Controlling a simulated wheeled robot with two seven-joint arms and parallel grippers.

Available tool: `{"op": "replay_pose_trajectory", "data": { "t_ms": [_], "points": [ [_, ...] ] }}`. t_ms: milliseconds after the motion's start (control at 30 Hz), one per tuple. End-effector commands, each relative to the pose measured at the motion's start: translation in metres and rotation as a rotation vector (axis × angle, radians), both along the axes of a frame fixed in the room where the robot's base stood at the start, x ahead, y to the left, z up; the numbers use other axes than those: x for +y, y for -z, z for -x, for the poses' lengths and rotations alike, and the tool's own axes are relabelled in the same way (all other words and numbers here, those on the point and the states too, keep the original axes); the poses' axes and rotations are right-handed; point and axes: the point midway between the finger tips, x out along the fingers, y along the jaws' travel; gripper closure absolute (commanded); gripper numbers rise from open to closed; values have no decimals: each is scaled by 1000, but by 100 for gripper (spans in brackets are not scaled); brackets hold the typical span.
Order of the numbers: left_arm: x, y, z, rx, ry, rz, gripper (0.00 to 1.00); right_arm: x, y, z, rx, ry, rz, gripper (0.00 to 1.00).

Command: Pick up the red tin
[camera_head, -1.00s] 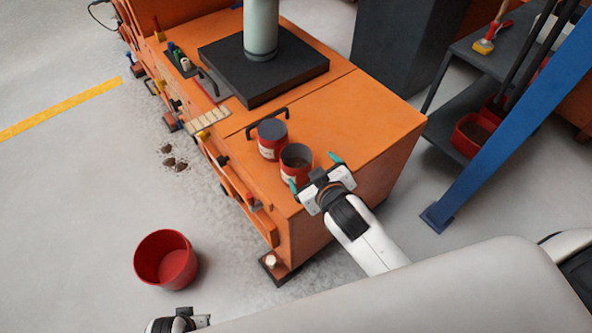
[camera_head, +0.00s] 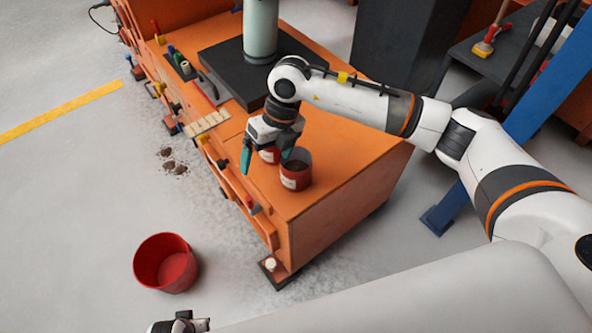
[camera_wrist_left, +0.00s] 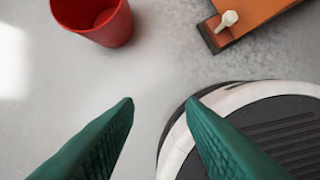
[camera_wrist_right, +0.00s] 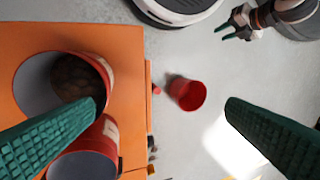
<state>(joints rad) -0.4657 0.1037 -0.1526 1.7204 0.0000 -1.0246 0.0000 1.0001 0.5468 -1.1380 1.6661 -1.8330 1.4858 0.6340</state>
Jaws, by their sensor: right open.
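Two red tins with pale labels stand upright on the orange bench. The front red tin (camera_head: 296,181) is open-topped, with brown stuff inside; the right wrist view shows its red wall (camera_wrist_right: 106,72). The back red tin (camera_head: 269,156) is mostly hidden behind my right gripper (camera_head: 267,163); in the right wrist view it (camera_wrist_right: 103,133) sits beside the first. My left gripper (camera_wrist_left: 161,100) is open and empty, low over the floor.
A red bucket (camera_head: 166,263) stands on the floor left of the orange bench (camera_head: 340,183). A black plate (camera_head: 222,62) with a grey column is on the bench. Handles and knobs line the bench's left side. A blue post (camera_head: 553,80) stands at the right.

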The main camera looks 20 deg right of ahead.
Motion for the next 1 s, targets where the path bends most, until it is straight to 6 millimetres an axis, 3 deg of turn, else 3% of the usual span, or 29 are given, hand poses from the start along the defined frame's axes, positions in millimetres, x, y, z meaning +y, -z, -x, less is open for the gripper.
{"op": "replay_pose_trajectory", "data": {
  "t_ms": [33, 100, 233, 500, 767, 1000],
  "points": [
    [0, 0, 0, 0, 0, 0, 64, -23, -3, -10, -18, 17, 102, 5],
    [0, 0, 0, 0, 0, 0, 64, -47, -6, -18, -30, 42, 210, 5],
    [0, -1, -1, -1, 0, 0, 64, -67, -4, -24, -37, 66, 304, 5],
    [-1, -17, -6, -11, -2, 1, 64, -69, 42, -24, -37, 66, 311, 5],
    [-1, -27, -8, -17, -3, 2, 64, -69, 63, -24, -38, 65, 309, 5],
    [-1, -43, -12, -26, -4, 2, 64, -71, 99, -22, -37, 65, 307, 5]
  ]
}}
